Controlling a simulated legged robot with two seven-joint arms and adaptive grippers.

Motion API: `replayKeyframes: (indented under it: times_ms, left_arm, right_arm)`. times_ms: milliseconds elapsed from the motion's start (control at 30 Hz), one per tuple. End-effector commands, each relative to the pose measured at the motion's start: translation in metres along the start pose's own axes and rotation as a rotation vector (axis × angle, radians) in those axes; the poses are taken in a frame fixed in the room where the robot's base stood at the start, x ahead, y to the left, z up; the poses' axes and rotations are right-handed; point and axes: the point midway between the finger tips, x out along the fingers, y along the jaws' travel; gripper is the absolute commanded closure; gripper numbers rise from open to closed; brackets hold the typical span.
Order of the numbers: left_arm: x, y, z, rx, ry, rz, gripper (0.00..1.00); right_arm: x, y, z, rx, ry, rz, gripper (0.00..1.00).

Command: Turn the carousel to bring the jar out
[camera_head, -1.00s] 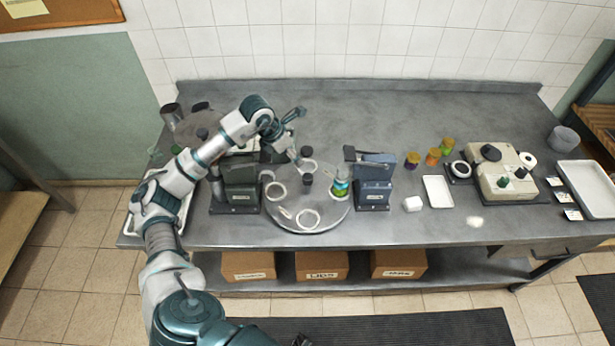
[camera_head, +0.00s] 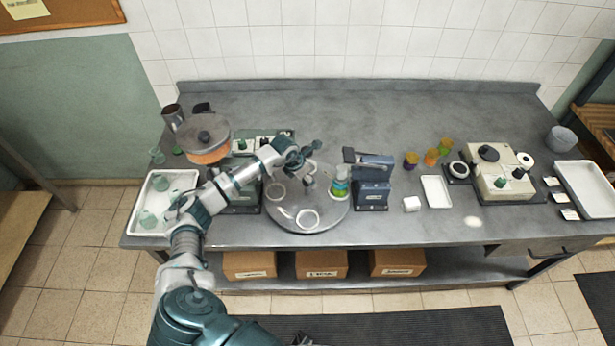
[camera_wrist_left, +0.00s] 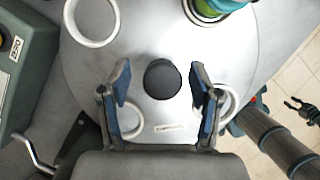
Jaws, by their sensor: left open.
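The carousel (camera_head: 285,212) is a round grey metal disc with several white rings on it. Its dark round knob (camera_wrist_left: 163,79) is at the middle. A jar (camera_head: 341,183) with green and blue bands stands on the disc's right side. It also shows at the top edge of the left wrist view (camera_wrist_left: 212,8). My left gripper (camera_wrist_left: 162,88) is open above the disc, with one finger on each side of the knob and gaps between. In the head view my left gripper (camera_head: 310,180) partly hides the knob. A small dark claw, likely my right gripper (camera_wrist_left: 300,108), shows low over the floor.
A blue-grey device (camera_head: 373,185) stands close to the carousel's right, and a dark green device (camera_head: 240,207) stands at its left. A pot (camera_head: 207,140), a white tray (camera_head: 150,224), coloured jars (camera_head: 411,159) and a beige machine (camera_head: 497,178) are farther off. The back of the bench is clear.

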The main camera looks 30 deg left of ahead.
Motion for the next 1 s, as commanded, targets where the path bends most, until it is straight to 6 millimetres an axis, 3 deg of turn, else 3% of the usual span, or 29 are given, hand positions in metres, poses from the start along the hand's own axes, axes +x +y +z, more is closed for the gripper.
replayKeyframes:
  times_ms: [333,500,600,1000]
  left_arm:
    - [0.0043,-0.0008,0.0002,0.001,0.000,0.000,0.39]
    - [0.0042,-0.0007,0.0003,0.001,0.000,0.000,0.81]
    - [0.0041,-0.0004,0.0003,0.001,0.000,0.001,1.00]
    - [0.0044,0.0010,-0.0002,0.023,-0.001,-0.007,1.00]
  right_arm:
    - [-0.0003,0.0000,-0.0003,0.000,0.000,0.000,0.60]
    - [-0.0003,0.0000,-0.0006,0.000,0.001,0.000,0.60]
    - [-0.0003,0.0000,-0.0006,0.000,0.001,0.000,0.60]
    - [0.0033,-0.0001,-0.0005,0.000,0.001,0.000,0.60]
